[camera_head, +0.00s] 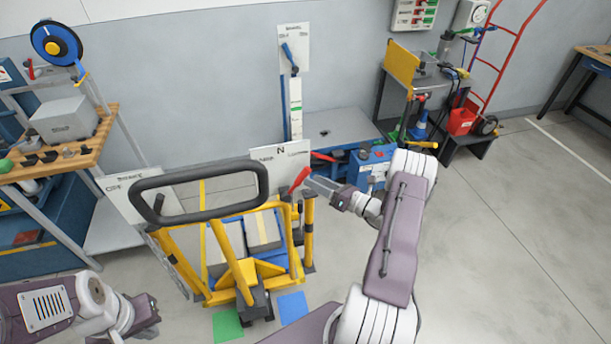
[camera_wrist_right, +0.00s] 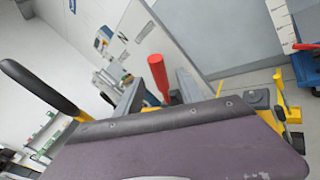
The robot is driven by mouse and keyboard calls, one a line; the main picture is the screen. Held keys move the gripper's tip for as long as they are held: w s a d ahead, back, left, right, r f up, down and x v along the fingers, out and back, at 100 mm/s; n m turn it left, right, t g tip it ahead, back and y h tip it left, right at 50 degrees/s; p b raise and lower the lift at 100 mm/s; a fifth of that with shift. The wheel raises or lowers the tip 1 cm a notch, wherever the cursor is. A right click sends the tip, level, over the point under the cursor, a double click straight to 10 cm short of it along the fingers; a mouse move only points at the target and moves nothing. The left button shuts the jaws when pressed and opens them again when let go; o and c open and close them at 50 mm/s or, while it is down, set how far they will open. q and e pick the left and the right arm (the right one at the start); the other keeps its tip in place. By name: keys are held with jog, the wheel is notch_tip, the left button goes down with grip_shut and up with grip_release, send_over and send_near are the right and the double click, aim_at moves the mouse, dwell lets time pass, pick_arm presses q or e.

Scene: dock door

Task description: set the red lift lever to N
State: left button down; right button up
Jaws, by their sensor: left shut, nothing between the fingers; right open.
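The red lift lever (camera_head: 299,179) stands on the yellow lift cart (camera_head: 245,275), just right of its black handle loop. In the head view its top leans to the right. A white plate (camera_head: 268,158) behind it bears an N in the middle and small words at its sides. My right gripper (camera_head: 312,182) is open, close beside the lever on its right; I cannot tell whether they touch. In the right wrist view the red lever (camera_wrist_right: 158,76) rises in front of the plate (camera_wrist_right: 145,35). My left gripper (camera_head: 148,312) is shut and empty at the lower left, away from the lever.
The cart's black handle loop (camera_head: 200,170) stands left of the lever. A blue box unit (camera_head: 368,165) is behind my right arm. A shelf with tools (camera_head: 60,150) is at the left. Open floor (camera_head: 500,220) lies at the right.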

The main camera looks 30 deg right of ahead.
aim_at(297, 183)
jog(key=x, duration=0.3)
jog(key=shift+w+a, duration=0.25)
grip_shut()
dwell(1.2)
